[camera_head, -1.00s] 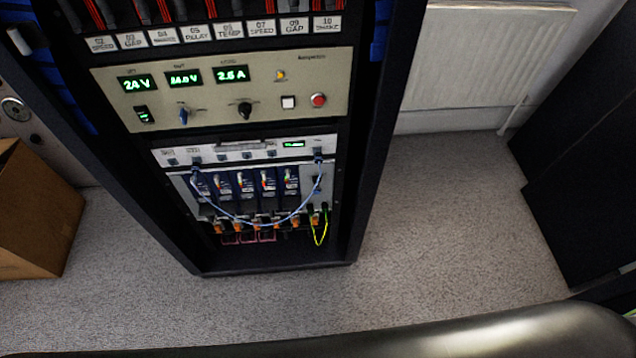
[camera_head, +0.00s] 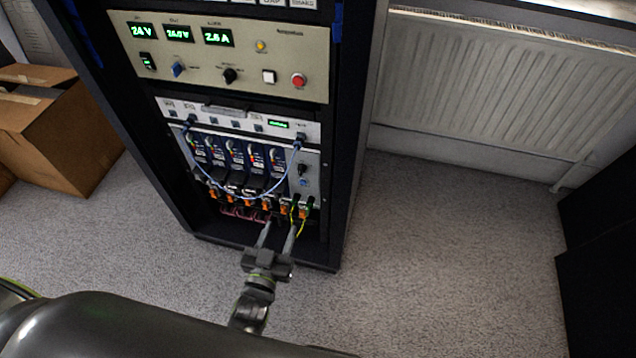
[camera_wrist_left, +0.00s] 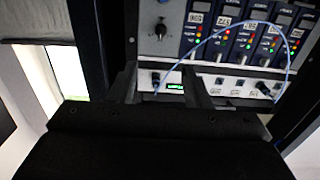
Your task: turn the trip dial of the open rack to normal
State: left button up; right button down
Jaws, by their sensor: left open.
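The open rack (camera_head: 345,150) stands at centre left in the head view. Its lower section has a small black dial (camera_head: 303,170) right of the blue modules; it also shows in the left wrist view (camera_wrist_left: 161,29). A blue knob (camera_head: 178,69) and a black knob (camera_head: 230,75) sit on the beige panel. Labels are too small to read, so I cannot tell which is the trip dial. My left gripper (camera_head: 278,230) is open and empty, in front of the rack's lower part, below the small dial in the picture. Its fingers (camera_wrist_left: 160,75) show in the wrist view. My right gripper is out of view.
A blue cable (camera_head: 245,197) loops across the modules (camera_head: 238,155). Yellow-green and orange plugs (camera_head: 285,211) sit at the bottom near my fingers. Cardboard boxes (camera_head: 60,130) stand left, a radiator (camera_head: 500,90) behind right. The floor (camera_head: 440,240) right of the rack is clear.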

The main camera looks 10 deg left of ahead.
pick_arm(q)
jog(key=b, duration=0.3)
send_near(300, 173)
jog(key=w+b, duration=0.1)
jog(key=w, duration=0.1)
jog(key=w+b, duration=0.1)
jog(key=w, duration=0.2)
jog(key=w+b, duration=0.2)
jog(key=shift+w+f, duration=0.2)
jog(key=shift+f, duration=0.1)
jog(key=shift+w+d+r+b, duration=0.1)
jog(key=shift+w+r+b, duration=0.15)
jog(key=shift+w+b, duration=0.45)
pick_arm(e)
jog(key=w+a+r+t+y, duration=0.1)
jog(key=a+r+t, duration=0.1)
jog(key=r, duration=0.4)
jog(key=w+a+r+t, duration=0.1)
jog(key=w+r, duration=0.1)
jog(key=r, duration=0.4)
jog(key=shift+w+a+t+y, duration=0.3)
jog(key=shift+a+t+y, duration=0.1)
pick_arm(q)
grip_shut()
